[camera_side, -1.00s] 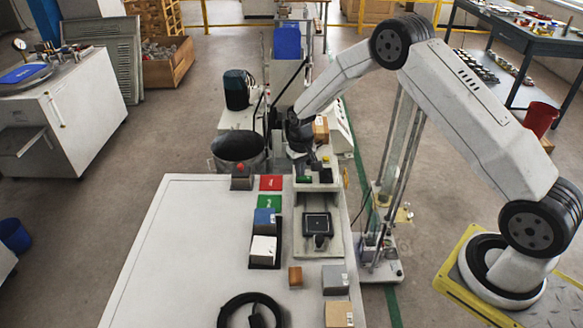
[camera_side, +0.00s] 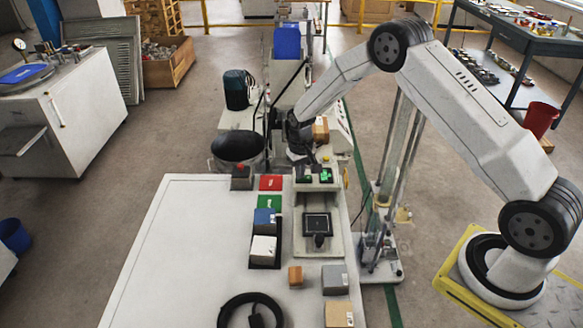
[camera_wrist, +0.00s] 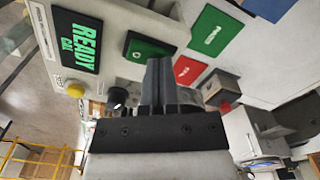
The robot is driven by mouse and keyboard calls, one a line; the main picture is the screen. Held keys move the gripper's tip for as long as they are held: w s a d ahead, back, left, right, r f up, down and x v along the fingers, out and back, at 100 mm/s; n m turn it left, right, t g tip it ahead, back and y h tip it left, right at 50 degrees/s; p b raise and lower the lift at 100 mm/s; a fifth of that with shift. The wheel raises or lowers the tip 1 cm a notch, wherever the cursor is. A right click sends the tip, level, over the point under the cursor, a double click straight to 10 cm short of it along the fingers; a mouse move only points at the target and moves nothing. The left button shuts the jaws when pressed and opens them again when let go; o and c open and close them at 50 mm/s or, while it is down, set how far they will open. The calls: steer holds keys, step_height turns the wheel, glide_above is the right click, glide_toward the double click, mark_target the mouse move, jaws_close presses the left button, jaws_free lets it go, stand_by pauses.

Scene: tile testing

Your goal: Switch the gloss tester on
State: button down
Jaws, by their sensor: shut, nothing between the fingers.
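The gloss tester (camera_side: 335,248) stands at the right part of the white table. Its display (camera_side: 326,176) is lit green at the rear panel. In the wrist view the display (camera_wrist: 76,40) reads "READY CAL" in green. The green rocker switch (camera_side: 304,178) is left of the display. It also shows in the wrist view (camera_wrist: 150,48), partly covered by my fingers. My gripper (camera_wrist: 160,64) is shut and empty, its tips pointing at the switch; I cannot tell whether they touch it. In the side view my gripper (camera_side: 301,157) is just behind the panel.
A red pad (camera_side: 271,183) and green pad (camera_side: 270,202) lie left of the tester, with a blue block (camera_side: 264,216) and white block (camera_side: 263,246) in front. A box with a red button (camera_side: 241,178) stands at the back edge. The table's left side is clear.

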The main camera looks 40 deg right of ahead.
steer(key=shift+r, duration=3.4)
steer(key=shift+s+r, duration=0.1)
steer(key=s+a+r+n+t, duration=0.1)
steer(key=s+a+r, duration=0.1)
steer(key=s, duration=0.6)
steer(key=s+a+r+n, duration=0.1)
steer(key=s+a+r, duration=0.1)
steer(key=s, duration=0.5)
steer(key=s+a+r+n+t, duration=0.1)
steer(key=s+r, duration=0.3)
steer(key=s, duration=0.4)
steer(key=shift+s+a+t, duration=0.3)
steer(key=shift+a, duration=0.6)
